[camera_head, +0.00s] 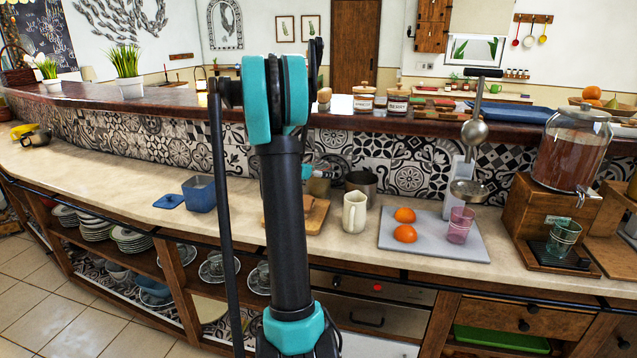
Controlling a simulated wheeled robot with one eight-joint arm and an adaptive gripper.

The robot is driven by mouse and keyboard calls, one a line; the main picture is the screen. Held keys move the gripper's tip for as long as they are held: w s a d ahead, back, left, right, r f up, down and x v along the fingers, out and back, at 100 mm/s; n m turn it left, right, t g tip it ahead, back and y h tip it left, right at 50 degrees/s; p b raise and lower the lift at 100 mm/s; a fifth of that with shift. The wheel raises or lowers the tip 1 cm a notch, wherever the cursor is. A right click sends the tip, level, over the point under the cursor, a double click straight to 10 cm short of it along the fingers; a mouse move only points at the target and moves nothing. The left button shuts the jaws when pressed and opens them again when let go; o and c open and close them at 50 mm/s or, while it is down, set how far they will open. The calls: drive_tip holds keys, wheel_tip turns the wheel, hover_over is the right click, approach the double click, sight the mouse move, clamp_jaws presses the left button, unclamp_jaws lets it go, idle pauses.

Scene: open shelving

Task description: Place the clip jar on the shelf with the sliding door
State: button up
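I cannot pick out a clip jar for certain. Two labelled jars with wooden lids, a left one (364,99) and a right one (397,101), stand on the raised dark ledge, but no clips can be made out on them. Open shelves with plates and cups lie under the counter; I cannot make out a sliding door for certain. My teal and black arm rises through the middle and hides part of the counter. A small teal and grey part of my arm's end shows just right of the arm, above a wooden board (316,217); its fingers cannot be made out.
On the counter (110,168) are a blue container (199,193), a white mug (354,212), a metal cup (361,184), a grey tray (401,240) with orange halves and a pink glass (460,225), a juicer (466,160) and a drink dispenser (573,150). The counter's left stretch is mostly clear.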

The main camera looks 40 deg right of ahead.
drive_tip(key=c, duration=0.5)
wheel_tip(320, 180, up, 10)
drive_tip(key=shift+r, duration=0.1)
